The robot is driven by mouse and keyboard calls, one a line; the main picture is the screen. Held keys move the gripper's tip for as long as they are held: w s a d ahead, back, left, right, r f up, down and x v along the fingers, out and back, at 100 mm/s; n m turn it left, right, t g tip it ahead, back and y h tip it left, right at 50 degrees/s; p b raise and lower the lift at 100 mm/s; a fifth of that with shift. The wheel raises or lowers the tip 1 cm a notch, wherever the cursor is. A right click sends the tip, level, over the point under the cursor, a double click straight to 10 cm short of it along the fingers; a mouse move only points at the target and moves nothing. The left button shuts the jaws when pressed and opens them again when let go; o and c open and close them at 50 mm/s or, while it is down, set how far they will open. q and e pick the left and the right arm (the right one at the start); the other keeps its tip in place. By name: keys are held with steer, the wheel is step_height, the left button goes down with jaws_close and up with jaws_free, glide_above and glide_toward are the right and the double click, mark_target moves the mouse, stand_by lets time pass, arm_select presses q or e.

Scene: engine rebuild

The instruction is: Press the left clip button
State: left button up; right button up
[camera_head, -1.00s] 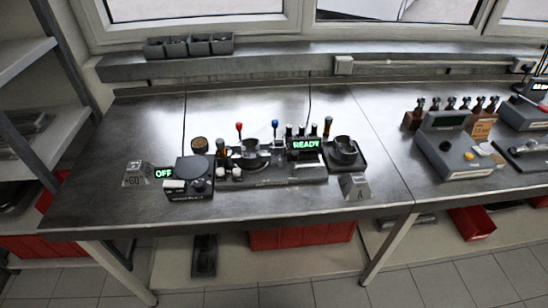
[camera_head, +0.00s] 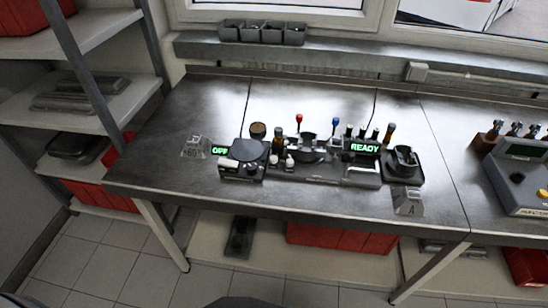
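A clip station (camera_head: 322,172) stands on the steel workbench, with a red-topped lever (camera_head: 299,119), a blue-topped lever (camera_head: 336,122) and a green display reading READY (camera_head: 365,148). Small white caps (camera_head: 275,161) sit side by side at the station's front left. I cannot tell which part is the left clip button. Neither gripper shows in this view.
The steel workbench (camera_head: 200,115) has clear room behind and left of the devices. Grey bins (camera_head: 262,33) sit on the back ledge. Shelving (camera_head: 110,105) stands left; a red crate (camera_head: 342,240) is below.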

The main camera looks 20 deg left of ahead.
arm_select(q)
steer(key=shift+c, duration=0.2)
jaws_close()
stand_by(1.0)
